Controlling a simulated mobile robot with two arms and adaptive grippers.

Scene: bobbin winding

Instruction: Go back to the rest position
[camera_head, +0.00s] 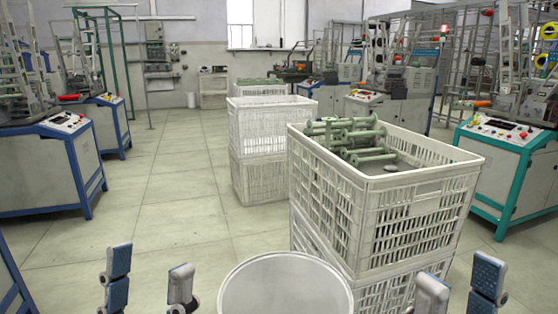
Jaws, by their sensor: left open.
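My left gripper (149,282) is at the bottom left of the head view, with its two blue-padded fingers apart and nothing between them. My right gripper (459,283) is at the bottom right, its fingers also spread and empty. It shows in front of the lower part of the near crate stack; I cannot tell the gap between them. The upper white crate (392,215) holds several green bobbins (347,137) lying in a loose pile. The wrists and most of both arms are out of view.
Another stack of white crates (262,150) stands farther back. A blue-framed machine (45,165) is at the left and a teal-framed machine (508,165) at the right. Open floor (160,210) lies between the left machines and the crates. More machines line the back.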

